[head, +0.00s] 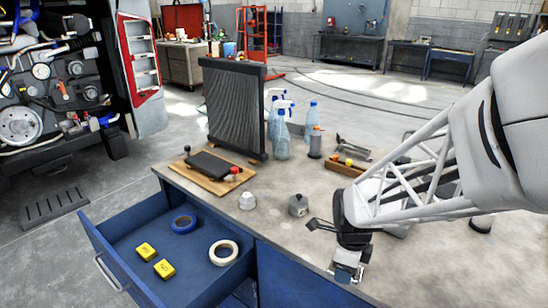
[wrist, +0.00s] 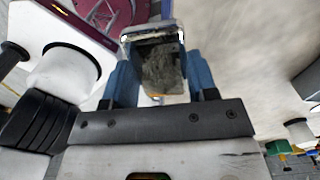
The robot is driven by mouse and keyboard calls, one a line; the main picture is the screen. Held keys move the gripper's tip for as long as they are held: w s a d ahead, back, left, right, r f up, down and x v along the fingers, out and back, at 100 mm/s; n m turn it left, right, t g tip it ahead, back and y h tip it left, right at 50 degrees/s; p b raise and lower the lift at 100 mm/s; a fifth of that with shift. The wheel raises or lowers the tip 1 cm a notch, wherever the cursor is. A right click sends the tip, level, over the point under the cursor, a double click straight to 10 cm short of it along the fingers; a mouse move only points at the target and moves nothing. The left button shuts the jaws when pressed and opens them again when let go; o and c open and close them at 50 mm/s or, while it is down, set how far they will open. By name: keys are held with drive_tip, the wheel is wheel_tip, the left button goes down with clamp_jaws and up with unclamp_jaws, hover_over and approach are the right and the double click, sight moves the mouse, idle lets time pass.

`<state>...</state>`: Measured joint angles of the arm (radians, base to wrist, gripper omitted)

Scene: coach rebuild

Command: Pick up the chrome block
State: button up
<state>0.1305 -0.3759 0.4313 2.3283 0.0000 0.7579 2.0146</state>
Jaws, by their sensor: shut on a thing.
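My gripper (head: 349,262) is at the lower right of the head view, by the front edge of the workbench. In the wrist view its two blue fingers (wrist: 158,80) are shut on the chrome block (wrist: 152,38), one finger on each side. The block is a shiny box shape with a grey, mirror-like face. In the head view the block (head: 347,274) shows small at the fingertips. I cannot tell how high it is above the bench.
The workbench (head: 275,232) holds a grey weight (head: 298,205), a white cup (head: 247,200), a wooden board (head: 205,180), a radiator (head: 235,105) and spray bottles (head: 282,130). An open blue drawer (head: 140,228) holds tape rolls and yellow blocks. Bare bench top lies left of my gripper.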

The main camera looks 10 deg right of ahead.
drive_tip(key=shift+s+a+r, duration=0.1)
drive_tip(key=shift+s, duration=0.8)
idle(0.7)
